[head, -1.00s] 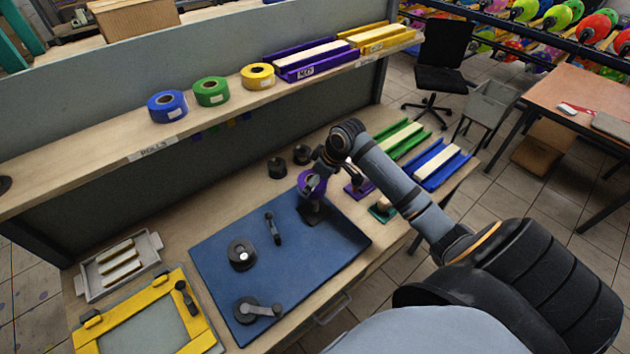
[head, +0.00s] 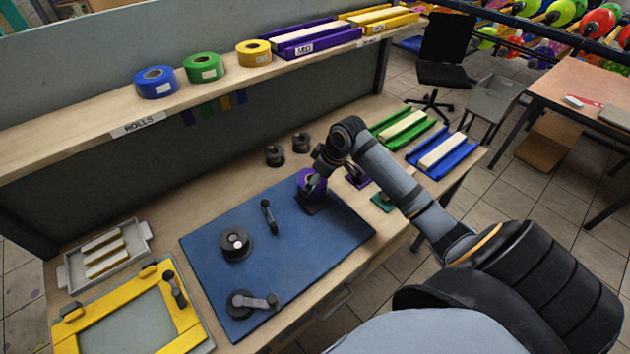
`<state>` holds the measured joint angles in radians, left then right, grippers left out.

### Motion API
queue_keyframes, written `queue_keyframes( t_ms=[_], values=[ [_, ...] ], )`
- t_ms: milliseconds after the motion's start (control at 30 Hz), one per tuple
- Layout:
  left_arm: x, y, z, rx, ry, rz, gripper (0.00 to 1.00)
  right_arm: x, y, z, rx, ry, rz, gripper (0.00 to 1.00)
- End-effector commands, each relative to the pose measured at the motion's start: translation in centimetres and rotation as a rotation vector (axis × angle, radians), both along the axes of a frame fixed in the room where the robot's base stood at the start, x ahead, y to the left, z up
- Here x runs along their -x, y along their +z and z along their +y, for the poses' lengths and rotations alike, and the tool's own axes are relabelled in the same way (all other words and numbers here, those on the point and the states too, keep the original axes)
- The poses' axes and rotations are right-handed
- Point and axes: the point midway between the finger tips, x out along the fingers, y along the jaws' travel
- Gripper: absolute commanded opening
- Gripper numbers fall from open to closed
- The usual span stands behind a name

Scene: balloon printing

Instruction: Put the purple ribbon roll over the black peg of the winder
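The purple ribbon roll (head: 309,181) is at the back right corner of the winder's blue board (head: 275,240), directly above a black square base (head: 310,204). My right gripper (head: 316,182) comes in from the right and is at the roll's upper right side, seemingly gripping it; its fingertips are small and partly hidden. The black peg is hidden by the roll, and I cannot tell how far the roll is around it. The board also carries a black disc (head: 235,244) and a crank (head: 252,301). My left gripper is not in view.
Two dark spools (head: 287,149) stand behind the board. Green (head: 404,127) and blue (head: 442,152) trays lie to the right. Blue, green and yellow rolls (head: 254,53) stand on the shelf. A yellow frame (head: 93,328) and a grey tray (head: 105,258) are at front left.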

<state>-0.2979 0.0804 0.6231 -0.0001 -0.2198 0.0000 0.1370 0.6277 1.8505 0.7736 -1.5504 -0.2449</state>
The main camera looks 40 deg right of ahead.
Motion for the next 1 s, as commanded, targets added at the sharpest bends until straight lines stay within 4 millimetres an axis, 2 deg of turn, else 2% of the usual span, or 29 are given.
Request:
queue_keyframes(
  t_ms=[33, 167, 600, 1000],
  values=[
    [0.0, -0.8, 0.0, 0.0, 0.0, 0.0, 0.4, 0.0, -0.6, 0.0, 0.001, 0.001, -0.001, 0.46],
    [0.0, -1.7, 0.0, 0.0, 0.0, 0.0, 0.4, 0.0, -1.3, 0.0, 0.001, 0.001, -0.001, 0.46],
    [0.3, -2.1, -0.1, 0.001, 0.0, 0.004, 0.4, 0.0, -4.1, 0.0, -0.001, -0.001, 0.001, 0.46],
    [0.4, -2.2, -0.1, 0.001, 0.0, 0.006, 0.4, 0.0, -4.5, 0.0, 0.0, 0.0, -0.001, 0.46]
  ],
)
